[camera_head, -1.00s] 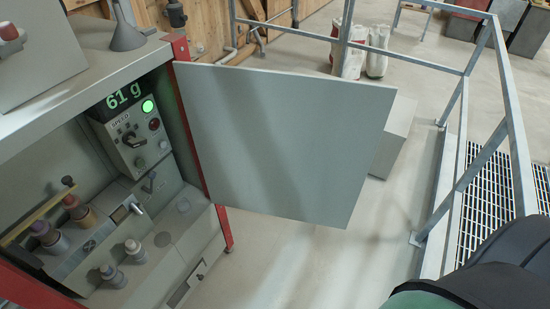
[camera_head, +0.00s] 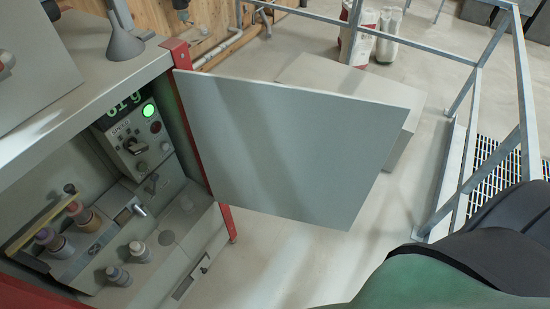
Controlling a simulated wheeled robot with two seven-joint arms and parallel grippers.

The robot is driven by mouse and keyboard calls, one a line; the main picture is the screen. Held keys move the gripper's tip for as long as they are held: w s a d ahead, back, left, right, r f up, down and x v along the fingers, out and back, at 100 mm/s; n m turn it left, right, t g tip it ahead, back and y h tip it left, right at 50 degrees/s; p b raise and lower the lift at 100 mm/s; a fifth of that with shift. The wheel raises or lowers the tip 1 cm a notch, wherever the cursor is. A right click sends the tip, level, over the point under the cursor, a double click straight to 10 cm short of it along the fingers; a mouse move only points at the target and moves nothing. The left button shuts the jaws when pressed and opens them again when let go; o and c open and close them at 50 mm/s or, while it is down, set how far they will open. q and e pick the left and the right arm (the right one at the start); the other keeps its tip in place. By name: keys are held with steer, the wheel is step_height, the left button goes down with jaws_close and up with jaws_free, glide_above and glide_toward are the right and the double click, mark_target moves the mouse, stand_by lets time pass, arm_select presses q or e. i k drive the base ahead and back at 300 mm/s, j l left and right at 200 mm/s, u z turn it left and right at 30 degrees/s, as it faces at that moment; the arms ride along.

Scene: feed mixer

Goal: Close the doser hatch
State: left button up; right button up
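The doser hatch (camera_head: 290,145) is a flat grey panel hinged along the red post of the doser cabinet (camera_head: 192,130). It stands wide open, swung out to the right. The cabinet's inside is exposed, with a green digit display (camera_head: 124,103), a control box with a lit green button (camera_head: 148,110), and several small bottles. Part of my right arm, dark and green, shows at the lower right, and its gripper is out of the picture. My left gripper is not in view.
A metal railing (camera_head: 527,100) and a floor grating (camera_head: 484,165) are at the right. A pale grey box (camera_head: 400,140) stands behind the hatch. White sacks (camera_head: 388,35) stand at the back. The floor below the hatch is clear. A grey funnel (camera_head: 124,40) stands on the cabinet top.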

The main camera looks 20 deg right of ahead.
mark_target(312, 156)
steer(key=i+l, duration=0.15)
steer(key=l, duration=0.2)
steer(key=i+l+u, duration=0.15)
steer(key=l, duration=0.15)
steer(key=i+l, duration=0.1)
steer(key=l, duration=0.25)
steer(key=i+l+u, duration=0.1)
steer(key=l, duration=0.25)
